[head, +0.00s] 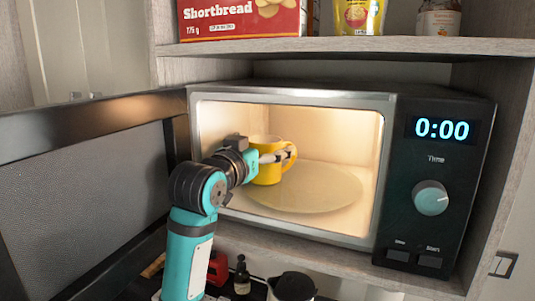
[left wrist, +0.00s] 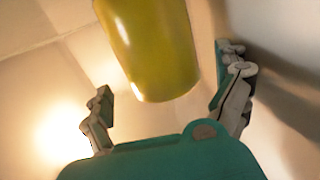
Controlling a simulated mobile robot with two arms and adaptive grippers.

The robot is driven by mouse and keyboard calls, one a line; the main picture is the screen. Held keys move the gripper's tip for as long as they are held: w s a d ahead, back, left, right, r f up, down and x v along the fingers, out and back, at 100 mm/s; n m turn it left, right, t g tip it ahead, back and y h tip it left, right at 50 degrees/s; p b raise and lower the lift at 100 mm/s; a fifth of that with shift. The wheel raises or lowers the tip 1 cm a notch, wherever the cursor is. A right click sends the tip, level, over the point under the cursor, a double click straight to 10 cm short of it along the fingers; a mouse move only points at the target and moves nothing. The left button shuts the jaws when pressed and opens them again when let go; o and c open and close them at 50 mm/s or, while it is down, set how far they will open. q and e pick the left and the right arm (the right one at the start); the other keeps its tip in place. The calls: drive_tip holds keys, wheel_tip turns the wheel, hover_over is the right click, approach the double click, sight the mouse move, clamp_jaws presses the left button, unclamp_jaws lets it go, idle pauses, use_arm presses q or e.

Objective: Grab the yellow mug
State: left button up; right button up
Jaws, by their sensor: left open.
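The yellow mug (head: 268,172) stands upright inside the open, lit microwave, toward the left of the turntable plate (head: 318,190). My left gripper (head: 286,156) reaches into the microwave from the left and overlaps the mug in the head view. In the left wrist view the mug (left wrist: 150,45) lies between and beyond the two spread fingers of my left gripper (left wrist: 165,95), with space on both sides. The left gripper is open and empty. The mug's handle is not clear in either view. My right gripper is not in view.
The microwave door (head: 95,190) stands open at left. The control panel (head: 432,185) is at right, showing 0:00. A shelf (head: 350,46) above holds a Shortbread box (head: 240,18), a yellow packet (head: 358,16) and a jar (head: 438,18). A small dark bottle (head: 242,276) stands below the microwave.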

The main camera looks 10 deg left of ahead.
sight(272, 141)
use_arm(q)
drive_tip(key=shift+p+x, duration=0.5)
drive_tip(key=shift+x, duration=0.75)
drive_tip(key=shift+w+d, duration=0.1)
drive_tip(key=shift+w, duration=0.25)
drive_tip(key=shift+s+r, duration=0.1)
drive_tip(key=c, duration=1.7)
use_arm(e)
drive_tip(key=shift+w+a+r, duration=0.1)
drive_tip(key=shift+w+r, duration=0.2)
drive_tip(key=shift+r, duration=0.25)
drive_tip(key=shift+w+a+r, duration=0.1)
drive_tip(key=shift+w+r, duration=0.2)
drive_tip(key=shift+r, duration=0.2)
